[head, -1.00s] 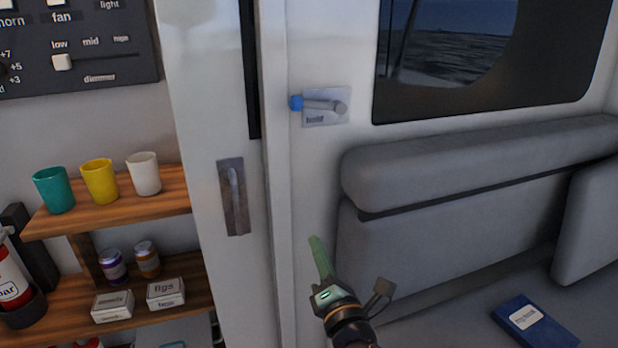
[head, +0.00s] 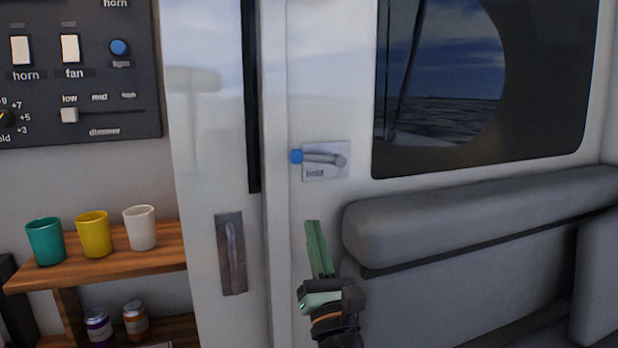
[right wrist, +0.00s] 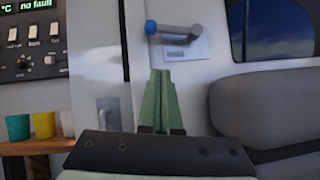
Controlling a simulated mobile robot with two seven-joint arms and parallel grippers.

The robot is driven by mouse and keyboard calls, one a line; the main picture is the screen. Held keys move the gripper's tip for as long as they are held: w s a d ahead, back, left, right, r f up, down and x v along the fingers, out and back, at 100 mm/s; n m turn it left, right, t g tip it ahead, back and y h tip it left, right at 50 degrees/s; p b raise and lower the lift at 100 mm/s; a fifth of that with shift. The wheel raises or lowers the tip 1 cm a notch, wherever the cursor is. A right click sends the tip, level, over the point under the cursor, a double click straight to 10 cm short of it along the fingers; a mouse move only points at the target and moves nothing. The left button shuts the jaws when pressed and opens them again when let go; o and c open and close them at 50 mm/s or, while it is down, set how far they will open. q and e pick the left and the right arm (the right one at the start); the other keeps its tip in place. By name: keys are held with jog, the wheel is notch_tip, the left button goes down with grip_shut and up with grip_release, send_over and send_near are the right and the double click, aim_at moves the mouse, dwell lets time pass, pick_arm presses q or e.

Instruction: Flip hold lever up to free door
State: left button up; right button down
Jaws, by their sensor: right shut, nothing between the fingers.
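The hold lever (head: 324,158) is a grey bar with a blue knob at its left end, on a small plate labelled "hold". It lies about level, pointing left, and it also shows at the top of the right wrist view (right wrist: 178,31). The white door (head: 207,130) with a recessed handle (head: 232,253) stands to the left of the lever. My right gripper (head: 313,224) has green fingers, shut and empty, pointing up below the lever and apart from it. Its fingertips (right wrist: 160,73) show below the lever plate in the right wrist view. My left gripper is not in view.
A switch panel (head: 75,70) is at the upper left. A wooden shelf (head: 160,250) with teal, yellow and white cups stands at the lower left. A grey padded seat back (head: 480,215) and a dark-framed window (head: 545,90) are at the right. The wall around the lever is clear.

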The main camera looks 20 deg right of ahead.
aim_at(317, 159)
jog(key=w+r, duration=0.2)
jog(key=w+r+p, duration=0.1)
jog(key=w+r, duration=0.1)
jog(key=r, duration=0.1)
jog(key=w+d+r+p, duration=0.1)
jog(key=w+r, duration=0.1)
jog(key=shift+w+d+r, duration=0.1)
jog(key=shift+w+r, duration=0.25)
jog(key=shift+r+m, duration=0.2)
jog(key=shift+m, duration=0.3)
